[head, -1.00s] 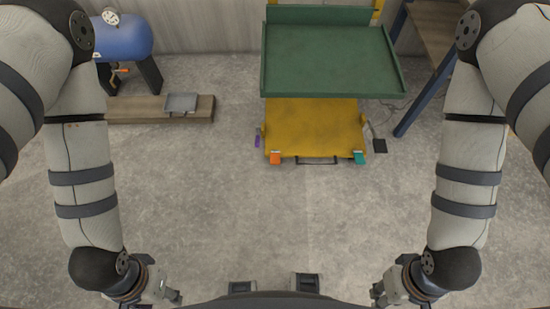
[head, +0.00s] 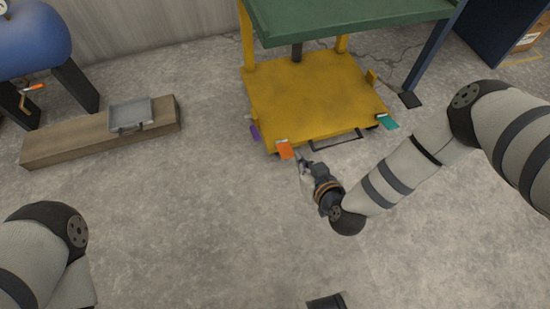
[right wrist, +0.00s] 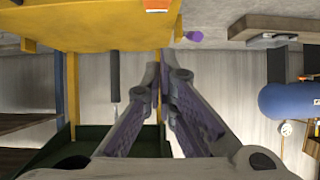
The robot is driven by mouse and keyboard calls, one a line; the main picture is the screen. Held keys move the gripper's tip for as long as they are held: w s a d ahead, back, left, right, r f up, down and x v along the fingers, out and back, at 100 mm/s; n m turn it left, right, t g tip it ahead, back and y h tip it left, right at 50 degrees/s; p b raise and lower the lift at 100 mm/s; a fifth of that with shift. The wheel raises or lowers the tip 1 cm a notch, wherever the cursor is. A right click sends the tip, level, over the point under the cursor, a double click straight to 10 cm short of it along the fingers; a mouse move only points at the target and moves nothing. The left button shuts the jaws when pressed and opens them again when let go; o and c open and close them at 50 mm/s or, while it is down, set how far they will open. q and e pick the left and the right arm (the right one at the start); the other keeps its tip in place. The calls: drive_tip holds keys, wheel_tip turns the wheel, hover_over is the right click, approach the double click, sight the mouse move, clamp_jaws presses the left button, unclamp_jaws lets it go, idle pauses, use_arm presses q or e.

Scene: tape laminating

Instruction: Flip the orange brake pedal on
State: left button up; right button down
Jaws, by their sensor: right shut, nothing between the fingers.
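The orange brake pedal (head: 285,150) sticks out from the front left corner of the yellow base (head: 310,95) of the lift cart. In the right wrist view, part of the orange pedal (right wrist: 157,5) shows at the top edge. My right gripper (head: 300,156) is shut and empty, low over the floor, just right of the orange pedal in the head view. I cannot tell if it touches the pedal. The right wrist view shows its fingers (right wrist: 165,76) close together. My left gripper is outside the head view; only part of the left arm shows.
A teal pedal (head: 388,123) is at the front right corner and a purple part (head: 255,132) at the left side. The green platform (head: 340,20) stands above the base. A wooden plank (head: 70,145) with a grey tray lies left.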

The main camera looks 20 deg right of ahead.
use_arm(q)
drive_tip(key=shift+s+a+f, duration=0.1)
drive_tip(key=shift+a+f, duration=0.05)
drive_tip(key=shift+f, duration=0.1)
use_arm(e)
drive_tip(key=shift+w+d, duration=0.35)
drive_tip(key=shift+w, duration=0.35)
drive_tip(key=b, duration=0.5)
hover_over(291, 156)
wheel_tip(291, 156, down, 5)
drive_tip(key=shift+f, duration=0.2)
drive_tip(key=shift+w+f+b, duration=0.25)
drive_tip(key=shift+f+b, duration=0.55)
drive_tip(key=shift+f, duration=0.4)
drive_tip(key=shift+s+f+b, duration=0.25)
drive_tip(key=shift+f+b, duration=0.15)
drive_tip(key=shift+f, duration=0.25)
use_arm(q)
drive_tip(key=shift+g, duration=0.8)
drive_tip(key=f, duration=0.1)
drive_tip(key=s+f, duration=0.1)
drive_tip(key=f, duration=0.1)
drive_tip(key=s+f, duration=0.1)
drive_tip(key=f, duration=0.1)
